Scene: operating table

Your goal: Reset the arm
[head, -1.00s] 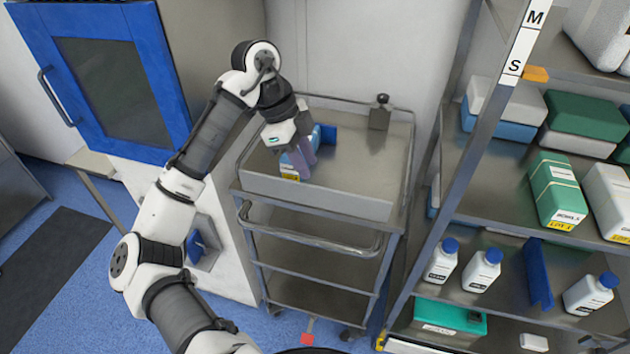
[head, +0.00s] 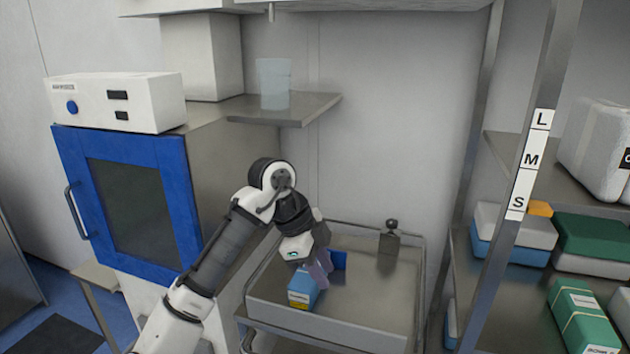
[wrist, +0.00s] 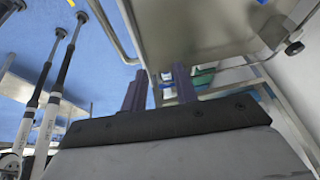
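My arm reaches over the tray-topped trolley (head: 375,325) in the head view. My gripper (head: 321,272) hangs over the left part of the tray, beside and partly above a blue and white box (head: 301,290) with a yellow label. In the wrist view the two fingers of my gripper (wrist: 159,78) stand apart with nothing between them. I cannot tell from the head view whether a finger touches the box.
A blue-doored cabinet (head: 137,205) stands left, with a metal shelf (head: 300,108) holding a clear beaker (head: 273,84). A small metal item (head: 389,240) sits at the tray's back. A storage rack (head: 505,240) with boxes stands right. The tray's right part is clear.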

